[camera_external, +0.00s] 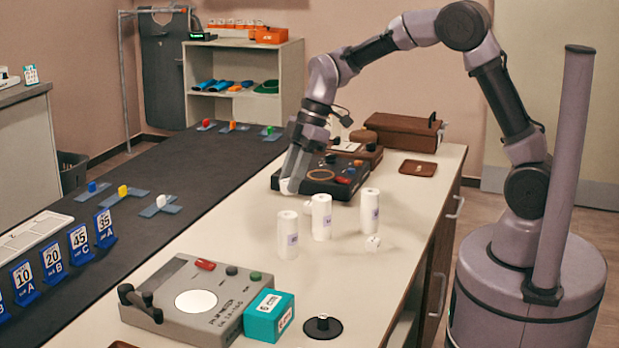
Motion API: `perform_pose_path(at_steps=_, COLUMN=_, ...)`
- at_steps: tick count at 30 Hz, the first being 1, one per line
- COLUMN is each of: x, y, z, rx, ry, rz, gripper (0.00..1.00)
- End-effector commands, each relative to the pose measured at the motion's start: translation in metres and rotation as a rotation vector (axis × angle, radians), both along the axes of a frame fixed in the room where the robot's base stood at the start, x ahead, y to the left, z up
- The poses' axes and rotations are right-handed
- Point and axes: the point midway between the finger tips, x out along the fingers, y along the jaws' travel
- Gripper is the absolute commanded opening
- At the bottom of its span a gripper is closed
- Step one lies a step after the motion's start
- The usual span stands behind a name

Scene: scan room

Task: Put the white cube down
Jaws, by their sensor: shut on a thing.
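My gripper (292,177) points down over the left edge of the light counter (405,213), beside a dark control box. It is shut on a small white thing (289,187), which I take to be the white cube; the fingers hide much of it. I cannot tell whether it touches the counter or hangs just above it. Another small white cube (372,243) lies on the counter to the right. A further small white piece (307,207) shows partly behind the white cylinders.
Three upright white cylinders (288,236) stand close in front of my gripper. The dark control box (320,180) is right behind it. A grey device (185,300) and a teal box (268,316) stand nearer the camera. A dark surface (190,170) runs along the left.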

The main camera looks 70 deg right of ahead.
Motion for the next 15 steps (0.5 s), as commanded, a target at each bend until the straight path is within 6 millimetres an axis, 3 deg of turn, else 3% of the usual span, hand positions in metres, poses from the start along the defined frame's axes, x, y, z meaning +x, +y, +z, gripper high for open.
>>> perform_pose_path(at_steps=1, x=0.028, y=0.007, z=-0.001, rx=-0.002, ry=0.001, rz=-0.063, gripper=0.0)
perform_pose_path(at_steps=3, x=0.063, y=0.017, z=-0.005, rx=-0.002, ry=0.0, rz=-0.169, gripper=0.0)
perform_pose_path(at_steps=6, x=0.1, y=0.029, z=-0.012, rx=-0.002, ry=0.001, rz=-0.293, gripper=0.0)
perform_pose_path(at_steps=10, x=0.133, y=0.042, z=-0.02, rx=-0.002, ry=0.001, rz=-0.407, gripper=0.0)
perform_pose_path(at_steps=15, x=0.158, y=0.054, z=-0.03, rx=-0.001, ry=0.003, rz=-0.503, gripper=0.0)
